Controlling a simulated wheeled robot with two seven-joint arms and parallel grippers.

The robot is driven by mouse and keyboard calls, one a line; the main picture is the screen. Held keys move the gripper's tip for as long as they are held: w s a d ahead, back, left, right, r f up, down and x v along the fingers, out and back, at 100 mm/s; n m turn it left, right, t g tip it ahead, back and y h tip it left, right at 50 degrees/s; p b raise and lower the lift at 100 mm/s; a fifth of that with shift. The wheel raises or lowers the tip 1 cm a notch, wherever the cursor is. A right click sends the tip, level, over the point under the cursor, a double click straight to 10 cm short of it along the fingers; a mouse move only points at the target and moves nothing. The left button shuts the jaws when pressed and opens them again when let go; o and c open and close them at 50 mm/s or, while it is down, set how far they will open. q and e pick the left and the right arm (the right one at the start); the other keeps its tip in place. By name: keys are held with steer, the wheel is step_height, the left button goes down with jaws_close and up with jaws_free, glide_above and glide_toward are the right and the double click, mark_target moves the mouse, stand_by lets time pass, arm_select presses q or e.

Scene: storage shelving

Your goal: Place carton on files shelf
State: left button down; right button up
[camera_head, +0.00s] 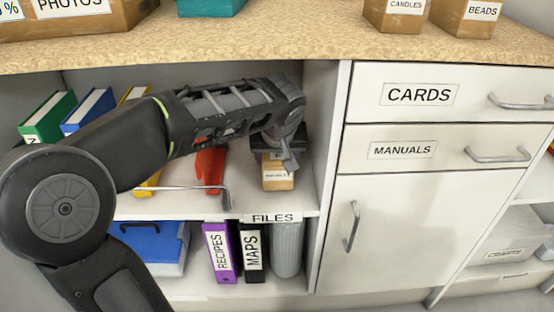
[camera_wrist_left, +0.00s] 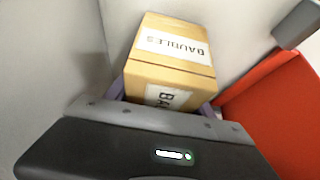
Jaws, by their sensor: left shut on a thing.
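The carton (camera_head: 277,178) is a small tan box with a white label, in the right part of the open shelf compartment. In the left wrist view the carton (camera_wrist_left: 170,70) reads "BAUBLES" and sits between the fingers. My left gripper (camera_head: 275,155) reaches in from the left and is shut on the carton from above. The carton is at or just above the shelf board (camera_head: 180,203); I cannot tell whether it touches. The "FILES" label (camera_head: 273,218) is on this board's front edge. My right gripper is not in view.
A red item (camera_head: 209,168) stands left of the carton, close to the gripper. Binders (camera_head: 48,115) stand at the left. Below are recipes (camera_head: 219,252) and maps (camera_head: 254,252) binders and a grey cylinder (camera_head: 288,248). A side wall (camera_head: 328,150) bounds the right.

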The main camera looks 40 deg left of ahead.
arm_select(q)
steer(key=shift+w, duration=0.1)
steer(key=shift+f, duration=0.2)
steer(key=shift+c, duration=1.8)
jaws_free()
steer(key=shift+r, duration=0.15)
steer(key=shift+r, duration=0.25)
steer(key=p+v, duration=0.2)
steer(key=v, duration=0.1)
steer(key=shift+s+d, duration=0.3)
steer(key=shift+s, duration=0.05)
steer(key=s+d+p, duration=0.2)
steer(key=s+d, duration=0.4)
steer(key=s, duration=0.3)
steer(key=shift+d+f, duration=0.2)
steer(key=shift+d, duration=0.2)
